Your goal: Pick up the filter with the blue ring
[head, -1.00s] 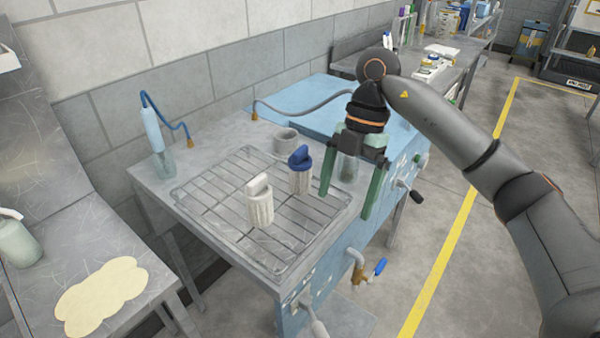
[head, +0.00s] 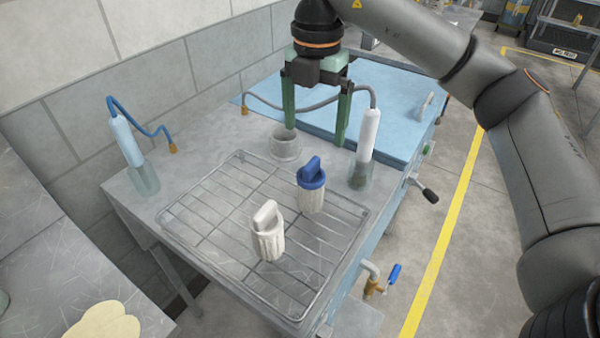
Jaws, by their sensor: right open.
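The filter with the blue ring (head: 312,186) stands upright on the wire rack, with a blue top and a pale ribbed body. A second, all-white filter (head: 267,232) stands on the rack nearer to me and to the left. My right gripper (head: 315,135) is open and empty, fingers pointing down, above and behind the blue-ringed filter in the picture, near the grey cup. Its fingers do not touch the filter. My left gripper is not in view.
The wire rack (head: 213,234) lies on a metal bench. A grey cup (head: 286,146) stands behind it. A white-handled tool in a clear holder (head: 361,176) stands to the right, another (head: 146,180) to the left. A blue lid (head: 385,100) lies behind.

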